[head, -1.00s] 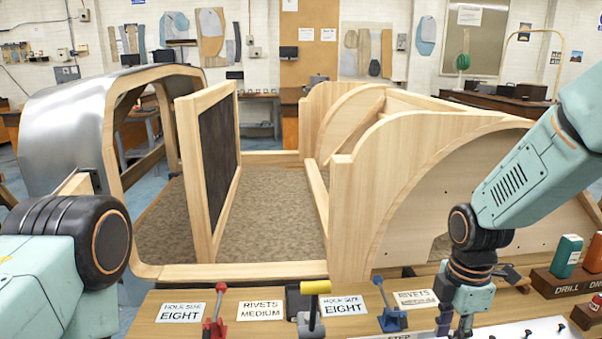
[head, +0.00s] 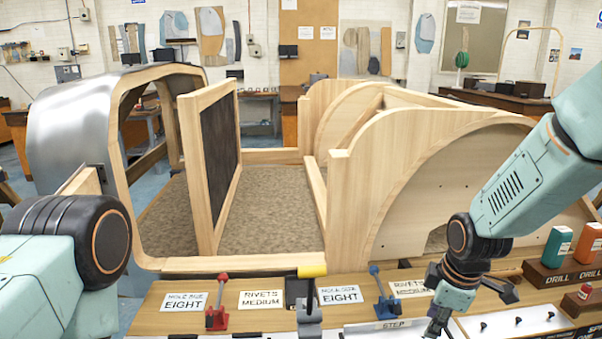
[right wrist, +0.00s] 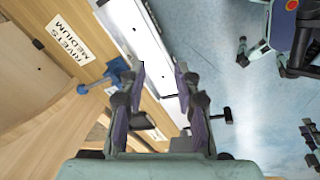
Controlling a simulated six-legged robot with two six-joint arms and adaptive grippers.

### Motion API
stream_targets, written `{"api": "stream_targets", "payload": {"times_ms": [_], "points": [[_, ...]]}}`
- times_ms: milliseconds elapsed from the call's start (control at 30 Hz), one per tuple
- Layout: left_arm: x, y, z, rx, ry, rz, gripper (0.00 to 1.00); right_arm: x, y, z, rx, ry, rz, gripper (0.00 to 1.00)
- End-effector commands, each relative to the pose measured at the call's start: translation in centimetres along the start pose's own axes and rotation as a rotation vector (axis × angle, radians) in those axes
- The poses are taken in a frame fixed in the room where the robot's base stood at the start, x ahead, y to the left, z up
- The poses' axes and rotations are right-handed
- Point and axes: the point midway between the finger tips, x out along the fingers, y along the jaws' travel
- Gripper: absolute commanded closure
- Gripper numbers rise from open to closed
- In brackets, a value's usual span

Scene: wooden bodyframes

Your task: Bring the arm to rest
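My right arm comes in from the right in the head view. Its gripper (head: 440,322) hangs over the front edge of the bench, partly cut off at the bottom. In the right wrist view the gripper's two fingers (right wrist: 162,82) stand apart with nothing between them, over the bench edge and the blue floor. My left arm shows only as a teal link and dark joint at the left of the head view. Its gripper is out of the picture.
A wooden bodyframe (head: 345,195) stands behind the bench. The bench (head: 255,325) carries a red-handled tool (head: 217,310), a yellow-handled tool (head: 310,290), a blue clamp-like tool (head: 386,300), label cards and a drill rack (head: 560,277) at right. Open floor (right wrist: 225,60) lies beyond the bench edge.

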Motion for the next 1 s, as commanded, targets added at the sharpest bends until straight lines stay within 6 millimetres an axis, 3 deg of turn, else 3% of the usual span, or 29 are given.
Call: {"api": "stream_targets", "payload": {"times_ms": [133, 267, 367, 533, 700, 800, 900, 1000], "points": [[0.0, 0.0, 0.0, 0.000, 0.000, 0.000, 0.60, 2.0, -1.4, -0.2, 0.267, 0.057, 0.066, 0.68], [0.0, 0.0, 0.0, 0.000, 0.000, 0.000, 0.60, 5.2, -4.9, 0.5, 0.555, 0.104, 0.091, 0.68], [0.0, 0.0, 0.0, 0.000, 0.000, 0.000, 0.60, 7.7, -8.9, 1.9, 0.781, 0.123, 0.090, 0.68], [0.0, 0.0, 0.0, 0.000, 0.000, 0.000, 0.60, 10.9, -18.5, 5.8, 1.110, 0.084, 0.057, 0.68], [0.0, 0.0, 0.0, 0.000, 0.000, 0.000, 0.60, 11.8, -27.8, 9.9, 1.210, -0.047, -0.008, 0.68], [0.0, 0.0, 0.0, 0.000, 0.000, 0.000, 0.60, 11.8, -31.8, 11.6, 1.202, -0.132, -0.058, 0.68], [0.0, 0.0, 0.0, 0.000, 0.000, 0.000, 0.60, 12.1, -34.2, 12.6, 1.194, -0.184, -0.090, 0.68], [0.0, 0.0, 0.0, 0.000, 0.000, 0.000, 0.60, 12.2, -35.2, 13.1, 1.192, -0.205, -0.103, 0.68]]}}
